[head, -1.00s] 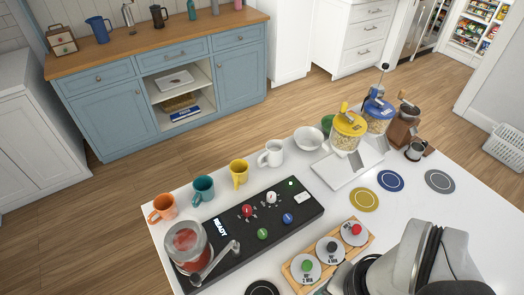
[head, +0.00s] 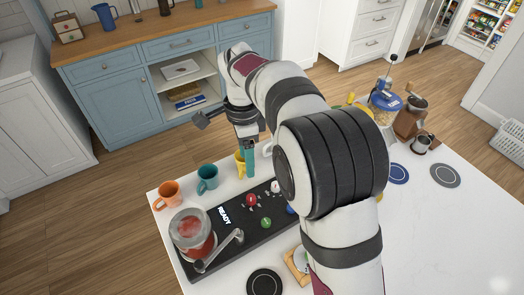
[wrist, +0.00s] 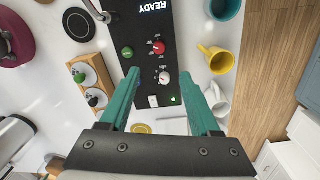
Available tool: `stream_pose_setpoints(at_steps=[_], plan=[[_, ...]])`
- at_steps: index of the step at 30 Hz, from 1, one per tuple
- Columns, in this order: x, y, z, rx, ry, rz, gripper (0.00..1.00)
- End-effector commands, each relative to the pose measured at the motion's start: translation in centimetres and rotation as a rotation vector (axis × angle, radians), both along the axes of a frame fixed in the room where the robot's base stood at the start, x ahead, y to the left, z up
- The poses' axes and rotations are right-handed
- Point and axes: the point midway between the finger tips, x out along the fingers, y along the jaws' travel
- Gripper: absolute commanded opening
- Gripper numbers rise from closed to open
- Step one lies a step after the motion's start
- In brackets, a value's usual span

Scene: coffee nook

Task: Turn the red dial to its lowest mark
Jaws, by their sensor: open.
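The red dial (head: 251,199) sits on the black panel (head: 228,239) with the lit word READY. In the wrist view the red dial (wrist: 159,47) has small marks around it, too small to read; I cannot tell where it points. A white dial (wrist: 164,78) is beside it, and a green knob (wrist: 127,52) is on the same panel (wrist: 152,25). My gripper (head: 248,162) is open and empty, pointing down above the panel's far side. Its teal fingers (wrist: 160,76) are spread in the wrist view, the white dial showing between them, the red dial beyond the tips.
The table's right side has open room.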

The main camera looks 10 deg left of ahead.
Motion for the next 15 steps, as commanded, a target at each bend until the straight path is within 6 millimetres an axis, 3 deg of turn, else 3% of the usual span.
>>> stream_pose_setpoints(at_steps=[9, 15], plan=[[-0.4, -0.4, -8.9, -0.003, 0.005, 0.001, 0.64], [-0.5, -0.4, -13.2, 0.000, 0.002, -0.001, 0.64]])
